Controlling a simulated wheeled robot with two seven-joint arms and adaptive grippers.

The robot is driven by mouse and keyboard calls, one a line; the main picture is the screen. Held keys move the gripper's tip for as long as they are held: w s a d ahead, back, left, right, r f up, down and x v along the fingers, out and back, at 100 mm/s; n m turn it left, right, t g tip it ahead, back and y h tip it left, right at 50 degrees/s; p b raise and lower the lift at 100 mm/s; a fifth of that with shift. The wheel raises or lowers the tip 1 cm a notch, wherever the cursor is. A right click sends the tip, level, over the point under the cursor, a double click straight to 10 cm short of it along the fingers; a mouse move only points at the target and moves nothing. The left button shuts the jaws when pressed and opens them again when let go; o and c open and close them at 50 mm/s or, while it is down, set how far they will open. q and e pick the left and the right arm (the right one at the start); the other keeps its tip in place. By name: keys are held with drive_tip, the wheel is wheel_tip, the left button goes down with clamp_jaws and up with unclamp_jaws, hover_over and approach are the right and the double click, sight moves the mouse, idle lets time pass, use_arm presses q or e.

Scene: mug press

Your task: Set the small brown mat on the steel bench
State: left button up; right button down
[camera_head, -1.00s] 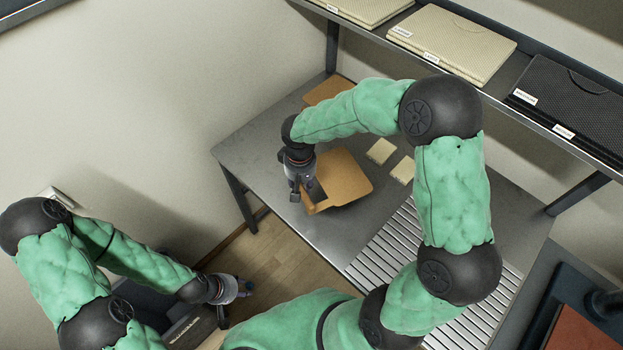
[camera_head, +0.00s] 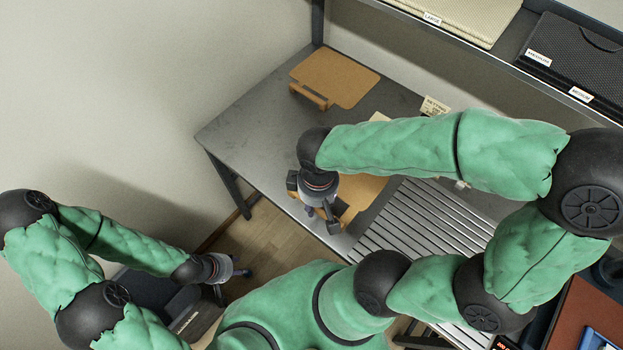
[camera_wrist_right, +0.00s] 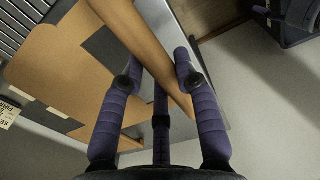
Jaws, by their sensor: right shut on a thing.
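One brown mat (camera_head: 362,190) shows beside my right gripper (camera_head: 328,212), partly hidden by it and the arm. My right gripper is shut on a brown strip (camera_wrist_right: 150,45) along that mat's edge. In the right wrist view the strip lies between the fingers (camera_wrist_right: 158,85), near the bench's front edge. Whether this mat touches the bench is unclear. A second brown mat (camera_head: 337,76), with a raised strip at its front, lies at the back left of the steel bench (camera_head: 250,125). My left gripper (camera_head: 240,270) hangs at the lower left, away from the bench; its fingers are too small to judge.
A slatted metal grate (camera_head: 415,225) lies right of the held mat. A small printed card (camera_head: 434,106) stands behind my right arm. A shelf with a cream stack (camera_head: 470,15) and a black stack (camera_head: 575,62) runs above. Bench between the two mats is bare.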

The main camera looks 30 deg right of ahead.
drive_tip(key=w+f, duration=0.1)
drive_tip(key=w, duration=0.1)
drive_tip(key=w+d+f+b, duration=0.1)
drive_tip(key=w, duration=0.2)
drive_tip(key=w+d+f+b, duration=0.1)
drive_tip(key=w, duration=0.1)
drive_tip(key=shift+w+f, duration=0.2)
drive_tip(key=shift+f, duration=0.2)
drive_tip(key=w+f, duration=0.1)
drive_tip(key=w+f+b, duration=0.1)
drive_tip(key=f, duration=0.1)
drive_tip(key=w+f+b, duration=0.1)
drive_tip(key=shift+w+d+f, duration=0.25)
drive_tip(key=shift+w+d, duration=0.1)
drive_tip(key=shift+d, duration=0.05)
drive_tip(key=shift+w+d+f+b, duration=0.1)
drive_tip(key=shift+w+f+b, duration=0.1)
drive_tip(key=shift+f+b, duration=0.65)
drive_tip(key=shift+w+f+b, duration=0.2)
drive_tip(key=shift+f+b, duration=0.2)
drive_tip(key=shift+f, duration=0.75)
drive_tip(key=shift+f, duration=0.2)
drive_tip(key=c, duration=0.9)
unclamp_jaws()
wheel_tip(320, 180, up, 12)
drive_tip(key=p, duration=0.5)
drive_tip(key=shift+r, duration=0.25)
